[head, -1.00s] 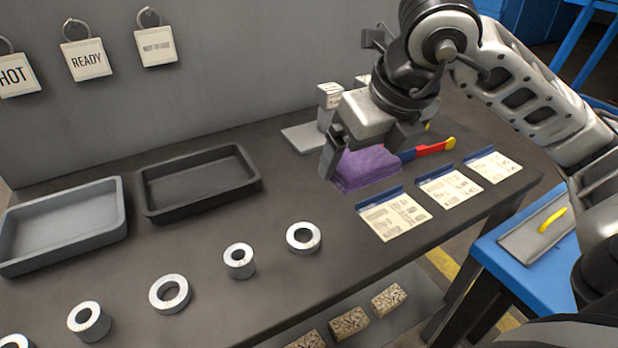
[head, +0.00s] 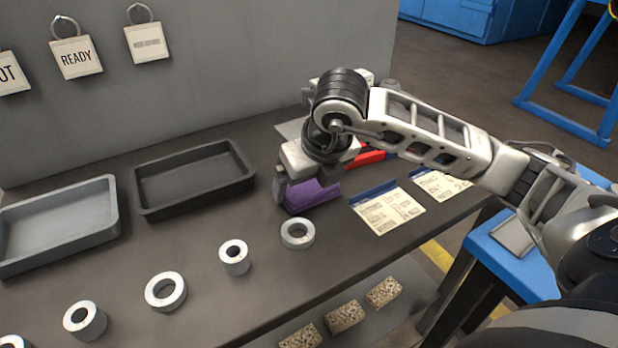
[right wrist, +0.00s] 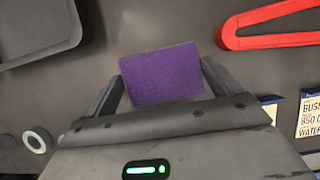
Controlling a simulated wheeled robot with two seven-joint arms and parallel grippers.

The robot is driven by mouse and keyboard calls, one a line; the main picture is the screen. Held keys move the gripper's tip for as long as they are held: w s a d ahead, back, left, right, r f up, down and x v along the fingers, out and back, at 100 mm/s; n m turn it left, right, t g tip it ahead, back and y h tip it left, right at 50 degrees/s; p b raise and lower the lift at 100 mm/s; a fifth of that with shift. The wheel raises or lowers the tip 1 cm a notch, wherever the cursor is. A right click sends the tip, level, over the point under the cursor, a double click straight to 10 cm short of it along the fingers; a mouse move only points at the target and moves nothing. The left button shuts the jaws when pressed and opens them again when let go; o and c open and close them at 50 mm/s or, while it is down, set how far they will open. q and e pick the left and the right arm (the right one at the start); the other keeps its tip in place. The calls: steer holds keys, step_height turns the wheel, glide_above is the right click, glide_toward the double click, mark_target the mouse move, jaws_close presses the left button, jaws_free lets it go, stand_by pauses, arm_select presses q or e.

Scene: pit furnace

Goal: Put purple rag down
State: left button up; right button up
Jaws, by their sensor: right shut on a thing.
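The purple rag (head: 312,197) is a folded block at the right part of the dark bench, behind the nearest metal ring. My right gripper (head: 288,187) is shut on it from above, and the arm hides part of it in the head view. In the right wrist view the rag (right wrist: 162,75) sits between the two fingers (right wrist: 163,78). The rag is at or just above the bench top; I cannot tell if it touches. My left gripper is not in view.
A black tray (head: 200,204) and a grey tray (head: 60,259) stand to the left. Several metal rings (head: 297,233) line the front. Paper cards (head: 388,209) lie to the right. A red-handled tool (right wrist: 265,42) lies close by. Bench between black tray and rag is clear.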

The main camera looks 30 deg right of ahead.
steer(key=o, duration=0.7)
steer(key=shift+f, duration=0.1)
steer(key=shift+r, duration=0.3)
steer(key=p+v, duration=0.1)
steer(key=v, duration=1)
steer(key=shift+s+r, duration=0.15)
steer(key=shift+r, duration=0.2)
